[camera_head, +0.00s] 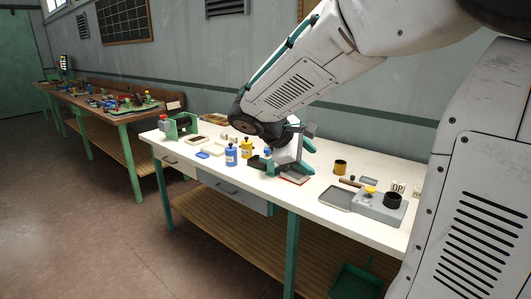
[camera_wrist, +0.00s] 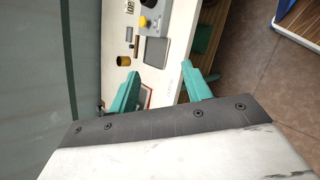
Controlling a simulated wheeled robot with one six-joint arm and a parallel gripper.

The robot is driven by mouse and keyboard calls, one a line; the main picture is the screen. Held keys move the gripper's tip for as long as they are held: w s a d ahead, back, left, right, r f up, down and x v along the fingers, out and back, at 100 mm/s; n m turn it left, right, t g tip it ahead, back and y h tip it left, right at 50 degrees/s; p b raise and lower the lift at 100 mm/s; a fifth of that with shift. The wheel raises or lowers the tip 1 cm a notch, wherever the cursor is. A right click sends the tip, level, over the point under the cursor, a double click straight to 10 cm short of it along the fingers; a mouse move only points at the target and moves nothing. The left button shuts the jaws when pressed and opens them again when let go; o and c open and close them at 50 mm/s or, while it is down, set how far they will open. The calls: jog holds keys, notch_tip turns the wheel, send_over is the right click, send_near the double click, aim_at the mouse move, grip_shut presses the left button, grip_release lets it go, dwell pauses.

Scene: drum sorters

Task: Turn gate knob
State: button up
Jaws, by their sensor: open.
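A grey box (camera_head: 378,207) with a yellow knob (camera_head: 370,190) and a dark round cup (camera_head: 392,200) on top stands at the right of the white table. The knob also shows at the top of the wrist view (camera_wrist: 143,21). I cannot tell for sure whether this is the gate knob. My gripper (camera_head: 284,166) is over the middle of the table, left of the grey box and apart from it. In the wrist view its green fingers (camera_wrist: 160,72) are spread with nothing between them. The gripper hides part of a red-edged tray (camera_head: 294,179) below it.
The white table (camera_head: 325,205) also holds a blue bottle (camera_head: 231,155), a yellow bottle (camera_head: 246,148), a yellow-brown cup (camera_head: 340,167), a flat grey tray (camera_head: 337,198) and a green machine (camera_head: 178,126). A cluttered wooden bench (camera_head: 110,104) stands behind at the left.

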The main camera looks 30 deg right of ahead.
jog(key=w+d+f+n+t+h, duration=0.1)
jog(key=w+d+n+h, duration=0.1)
jog(key=w, duration=0.3)
jog(key=w+d+f+n+h, duration=0.1)
jog(key=w+n, duration=0.1)
jog(key=w, duration=0.3)
jog(key=n+t+h, duration=0.3)
jog(key=n+t, duration=0.6)
jog(key=n, duration=0.4)
send_near(265, 151)
jog(key=d, duration=0.2)
jog(key=x, duration=0.8)
jog(key=shift+w+a, duration=0.2)
jog(key=shift+w, duration=0.2)
jog(key=c, duration=1)
